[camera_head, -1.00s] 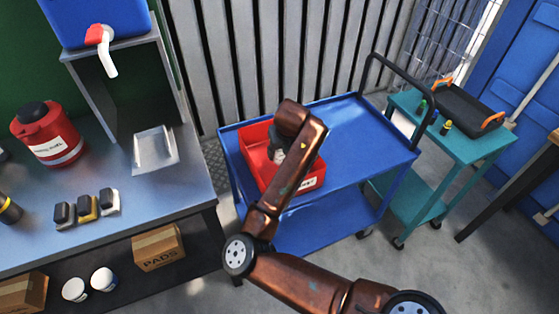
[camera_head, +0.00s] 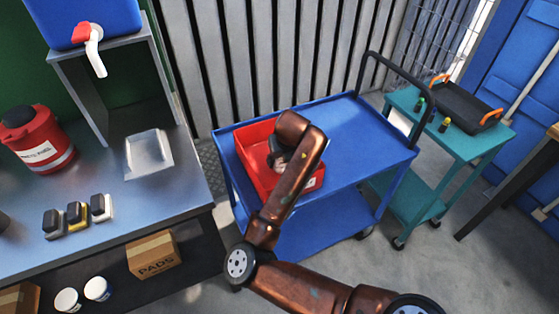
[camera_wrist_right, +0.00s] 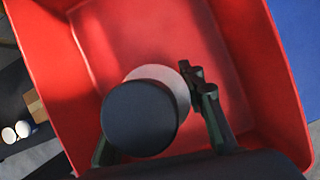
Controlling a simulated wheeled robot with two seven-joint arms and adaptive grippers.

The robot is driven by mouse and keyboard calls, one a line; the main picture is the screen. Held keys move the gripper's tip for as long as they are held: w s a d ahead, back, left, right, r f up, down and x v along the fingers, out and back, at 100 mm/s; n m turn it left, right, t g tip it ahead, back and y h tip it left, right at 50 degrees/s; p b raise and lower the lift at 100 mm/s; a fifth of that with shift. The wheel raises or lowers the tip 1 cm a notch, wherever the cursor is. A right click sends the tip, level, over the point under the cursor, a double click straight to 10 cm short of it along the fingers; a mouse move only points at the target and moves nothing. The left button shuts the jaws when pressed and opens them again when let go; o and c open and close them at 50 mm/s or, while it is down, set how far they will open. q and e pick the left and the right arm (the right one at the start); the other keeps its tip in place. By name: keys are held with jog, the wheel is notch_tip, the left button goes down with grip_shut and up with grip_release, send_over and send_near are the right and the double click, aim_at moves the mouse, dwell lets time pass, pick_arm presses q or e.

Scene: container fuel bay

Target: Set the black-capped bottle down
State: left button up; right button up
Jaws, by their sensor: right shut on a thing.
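The black-capped bottle shows in the right wrist view as a round dark cap (camera_wrist_right: 140,118) with a sliver of pale body (camera_wrist_right: 178,88) behind it. My right gripper (camera_wrist_right: 157,114) is shut on it, with one dark finger on each side. In the head view my right gripper (camera_head: 278,154) points down into the red bin (camera_head: 244,144), and my arm covers most of it. The bottle is over or inside the bin; I cannot tell whether its base touches the floor. My left gripper is not in view.
The bin stands on a blue cart (camera_head: 355,128) with free top to its right. A teal cart (camera_head: 478,142) holds a black tray (camera_head: 468,104) and small bottles. The workbench at left (camera_head: 150,196) holds a red container (camera_head: 38,140), a metal tray (camera_head: 148,155) and several small blocks.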

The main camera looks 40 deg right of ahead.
jog(key=shift+f, duration=0.5)
jog(key=o, duration=1.4)
jog(key=shift+c, duration=0.2)
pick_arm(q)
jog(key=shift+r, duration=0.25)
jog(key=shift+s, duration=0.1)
pick_arm(e)
jog(key=shift+r, duration=0.2)
jog(key=p+v, duration=0.1)
jog(key=v, duration=0.1)
jog(key=p+v, duration=0.1)
jog(key=v, duration=0.2)
jog(key=shift+w+d+r, duration=0.1)
jog(key=shift+w+r, duration=0.05)
jog(key=shift+r, duration=0.2)
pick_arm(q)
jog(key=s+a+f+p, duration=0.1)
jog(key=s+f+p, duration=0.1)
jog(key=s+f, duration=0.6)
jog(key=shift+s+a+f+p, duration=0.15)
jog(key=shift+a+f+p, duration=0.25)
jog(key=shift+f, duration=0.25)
pick_arm(e)
jog(key=v, duration=0.7)
